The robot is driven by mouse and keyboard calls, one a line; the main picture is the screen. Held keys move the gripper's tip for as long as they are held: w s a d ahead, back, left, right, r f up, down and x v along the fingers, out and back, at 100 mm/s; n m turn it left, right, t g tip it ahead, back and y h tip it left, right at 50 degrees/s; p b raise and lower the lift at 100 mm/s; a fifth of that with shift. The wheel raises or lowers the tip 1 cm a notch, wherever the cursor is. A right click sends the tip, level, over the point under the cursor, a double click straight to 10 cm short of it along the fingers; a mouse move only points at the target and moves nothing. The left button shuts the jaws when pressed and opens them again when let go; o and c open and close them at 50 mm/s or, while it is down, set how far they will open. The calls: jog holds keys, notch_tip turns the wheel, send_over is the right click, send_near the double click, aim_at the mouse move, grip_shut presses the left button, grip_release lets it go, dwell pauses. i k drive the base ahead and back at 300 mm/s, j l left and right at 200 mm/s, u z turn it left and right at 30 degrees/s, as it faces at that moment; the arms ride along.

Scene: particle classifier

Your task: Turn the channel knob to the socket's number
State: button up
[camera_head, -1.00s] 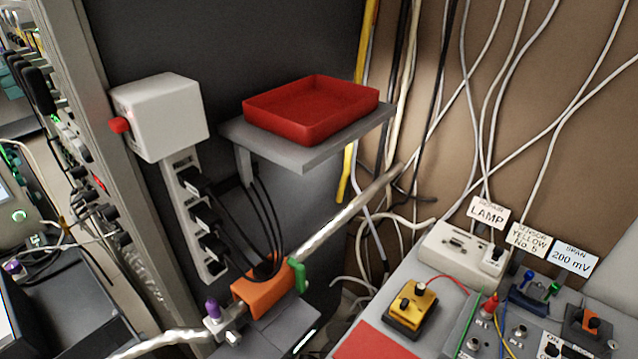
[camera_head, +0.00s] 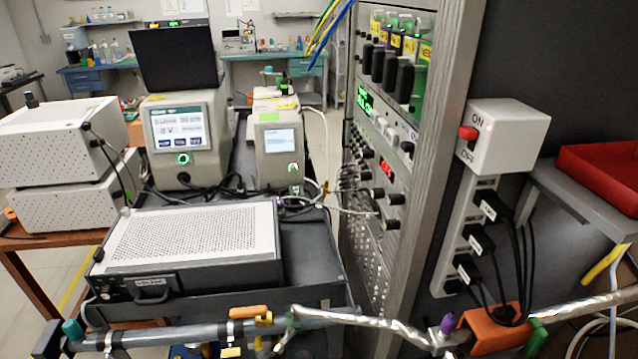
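An instrument rack (camera_head: 425,170) stands right of the middle, its panel seen at a steep angle. Black knobs (camera_head: 392,198) stick out of it, below a red number display (camera_head: 386,168). A green display (camera_head: 365,100) sits higher on the same panel. I cannot tell which knob is the channel knob, and the numbers are too small to read. Near the top, black parts (camera_head: 390,70) hang under yellow labels (camera_head: 411,46). The socket the task names is not identifiable here. My gripper is not in view.
A white ON/OFF switch box (camera_head: 510,140) and a power strip (camera_head: 448,240) with plugs are right of the rack. A red tray (camera_head: 600,170) sits on a shelf at the right edge. Boxed instruments (camera_head: 190,240) fill the left. A pipe (camera_head: 240,325) crosses the front.

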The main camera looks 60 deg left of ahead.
aim_at(377, 193)
jog(key=l+u, duration=0.1)
jog(key=u, duration=1)
jog(key=l+u, duration=0.15)
jog(key=u, duration=0.25)
jog(key=k+l+u, duration=0.1)
jog(key=u, duration=0.35)
jog(key=i+j+z, duration=0.9)
jog(key=k+j, duration=0.05)
jog(key=k, duration=0.05)
